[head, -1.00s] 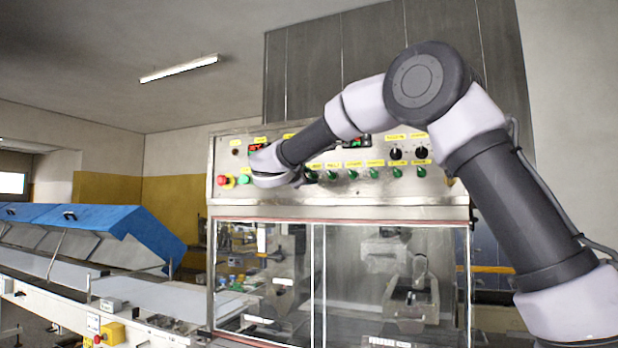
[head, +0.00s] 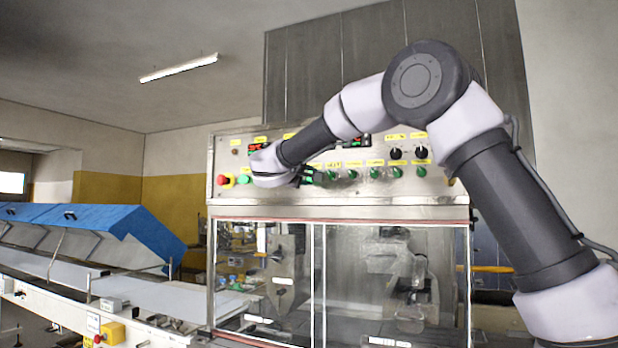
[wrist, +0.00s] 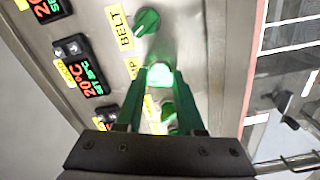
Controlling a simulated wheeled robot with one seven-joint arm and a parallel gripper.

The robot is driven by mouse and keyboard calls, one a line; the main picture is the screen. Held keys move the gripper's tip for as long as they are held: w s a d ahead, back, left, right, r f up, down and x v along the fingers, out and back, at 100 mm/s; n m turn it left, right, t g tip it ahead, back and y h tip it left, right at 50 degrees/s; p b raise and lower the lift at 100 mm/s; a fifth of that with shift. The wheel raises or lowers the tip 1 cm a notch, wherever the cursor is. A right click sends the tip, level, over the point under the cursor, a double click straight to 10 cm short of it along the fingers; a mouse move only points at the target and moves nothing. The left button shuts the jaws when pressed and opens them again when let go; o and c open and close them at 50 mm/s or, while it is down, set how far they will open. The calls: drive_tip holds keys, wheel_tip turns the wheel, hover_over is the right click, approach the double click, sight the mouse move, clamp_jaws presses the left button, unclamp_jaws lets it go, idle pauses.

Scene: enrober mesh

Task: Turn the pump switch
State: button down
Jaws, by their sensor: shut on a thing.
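The pump switch (wrist: 159,74) is a green knob on the panel, glowing bright white-green in the wrist view, beside a yellow label partly hidden by a finger. My gripper (wrist: 160,80) has one finger on each side of it, shut on it. The fingers are tinted green by the glow. The exact turn of the knob is washed out by the light. In the head view, my gripper (head: 304,178) is at the control panel (head: 435,188), and my wrist hides the switch.
The green belt switch (wrist: 147,21) is just above the pump switch in the wrist view, and another green knob sits below, between the fingers. A red button (head: 224,180) and green button (head: 245,179) are left of my wrist. Glass doors (head: 390,280) lie below the panel.

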drive_tip(key=shift+f+m, duration=0.1)
drive_tip(key=shift+m, duration=1)
drive_tip(key=c, duration=0.5)
unclamp_jaws()
drive_tip(key=shift+s, duration=0.15)
drive_tip(key=v, duration=1)
drive_tip(key=shift+s+a, duration=0.15)
drive_tip(key=shift+s, duration=0.1)
